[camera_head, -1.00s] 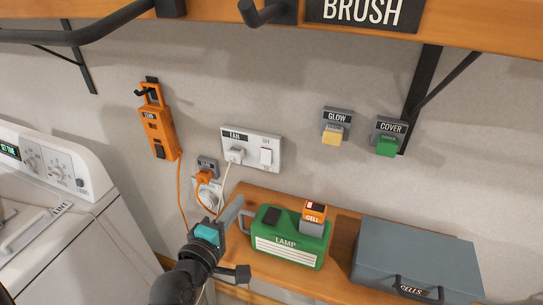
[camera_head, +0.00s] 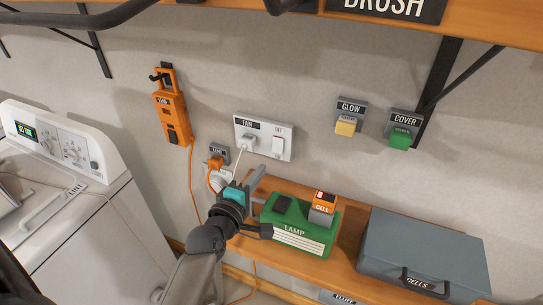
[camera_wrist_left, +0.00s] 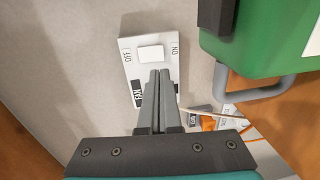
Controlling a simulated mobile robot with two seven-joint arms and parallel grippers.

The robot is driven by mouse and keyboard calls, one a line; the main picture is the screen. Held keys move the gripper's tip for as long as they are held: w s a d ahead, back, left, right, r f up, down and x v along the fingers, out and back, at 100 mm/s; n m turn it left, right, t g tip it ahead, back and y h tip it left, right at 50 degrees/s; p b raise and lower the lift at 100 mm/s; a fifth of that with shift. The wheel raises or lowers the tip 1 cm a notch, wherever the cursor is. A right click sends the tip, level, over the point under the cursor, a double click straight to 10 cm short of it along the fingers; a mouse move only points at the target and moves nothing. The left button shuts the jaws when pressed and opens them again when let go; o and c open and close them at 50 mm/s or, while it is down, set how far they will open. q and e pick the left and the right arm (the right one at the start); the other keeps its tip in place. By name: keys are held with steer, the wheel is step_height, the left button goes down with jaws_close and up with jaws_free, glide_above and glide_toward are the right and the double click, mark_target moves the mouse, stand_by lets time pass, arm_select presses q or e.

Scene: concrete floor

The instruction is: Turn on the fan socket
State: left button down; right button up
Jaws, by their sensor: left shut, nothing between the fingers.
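The fan socket (camera_head: 255,138) is a white wall plate labelled FAN, with a plug (camera_head: 249,142) at its left and a rocker switch (camera_head: 279,146) at its right. In the left wrist view the plate (camera_wrist_left: 133,75) shows with its switch (camera_wrist_left: 151,53) between the words OFF and ON. My left gripper (camera_head: 258,178) is shut and empty, below the socket in the head view. In the wrist view its fingertips (camera_wrist_left: 159,73) appear just below the switch; I cannot tell whether they touch the plate. My right gripper is not in view.
A green LAMP box (camera_head: 301,230) with an orange-topped cell (camera_head: 323,204) stands on the wooden shelf close to my left gripper. A grey CELLS case (camera_head: 420,250) is at right. An orange plug (camera_head: 215,163) and cord hang left. GLOW (camera_head: 345,127) and COVER (camera_head: 400,140) buttons are right.

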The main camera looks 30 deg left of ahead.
mark_target(276, 151)
arm_select(q)
steer(key=w, duration=0.5)
steer(key=w+f, duration=0.1)
steer(key=w, duration=0.1)
steer(key=shift+w+a, duration=0.25)
steer(key=shift+w, duration=0.15)
steer(key=shift+w+f+b, duration=0.2)
steer(key=shift+f+b, duration=0.05)
steer(key=shift+b, duration=0.7)
steer(key=shift+s+r+p, duration=0.1)
steer(key=shift+r+p, duration=0.1)
steer(key=shift+p, duration=0.1)
steer(key=s+r, duration=0.1)
steer(key=s, duration=1.4)
steer(key=shift+d+r, duration=0.15)
steer(key=shift+d, duration=0.3)
steer(key=shift+s, duration=0.1)
